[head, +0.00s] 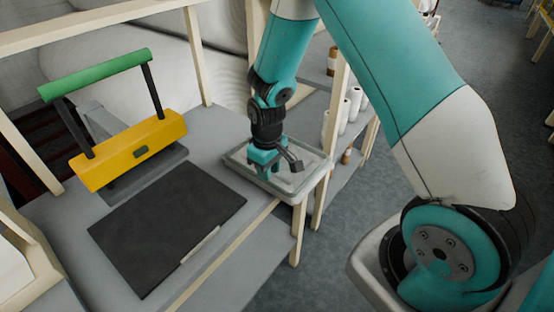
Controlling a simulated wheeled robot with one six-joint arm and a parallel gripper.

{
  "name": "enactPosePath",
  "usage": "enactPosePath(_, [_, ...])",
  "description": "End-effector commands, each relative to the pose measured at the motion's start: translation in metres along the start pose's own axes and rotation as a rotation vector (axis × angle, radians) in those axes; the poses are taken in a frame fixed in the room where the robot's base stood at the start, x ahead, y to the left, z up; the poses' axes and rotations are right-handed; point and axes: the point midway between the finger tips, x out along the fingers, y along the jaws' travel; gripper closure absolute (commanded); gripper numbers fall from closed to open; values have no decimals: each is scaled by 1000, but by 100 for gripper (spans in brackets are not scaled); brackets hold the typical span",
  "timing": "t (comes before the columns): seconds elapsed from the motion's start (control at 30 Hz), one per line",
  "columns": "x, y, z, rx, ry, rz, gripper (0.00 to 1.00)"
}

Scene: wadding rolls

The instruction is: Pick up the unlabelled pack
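A shallow grey tray (310,181) stands at the right corner of the worktop. Something pale and flat, perhaps a pack (288,181), lies in it under my gripper; its outline and any label are too small to make out. My gripper (270,170) points down, low over the tray. Its teal and dark parts hide the middle of the tray. I cannot tell whether the fingers are apart or shut, or whether they touch anything.
A dark mat (168,222) lies on the worktop with a pale strip at its edge. A yellow device (128,150) with a green handle (95,74) stands behind it. Wooden posts rise near the tray. Shelves with white rolls (351,105) stand to the right.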

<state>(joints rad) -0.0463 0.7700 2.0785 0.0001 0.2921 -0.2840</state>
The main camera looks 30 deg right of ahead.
Motion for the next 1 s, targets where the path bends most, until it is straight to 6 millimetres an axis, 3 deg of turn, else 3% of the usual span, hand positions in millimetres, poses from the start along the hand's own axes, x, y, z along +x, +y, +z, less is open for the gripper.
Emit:
enactPosePath(0.23, [31,-1,1,0,-3,-1,74])
enactPosePath(0.53, [36,0,0,0,-1,0,74])
enactPosePath(0.63, [36,-1,0,0,-1,0,97])
enactPosePath(0.67, [36,0,0,0,-1,0,100])
enactPosePath(1.0, [35,0,0,0,0,0,100])
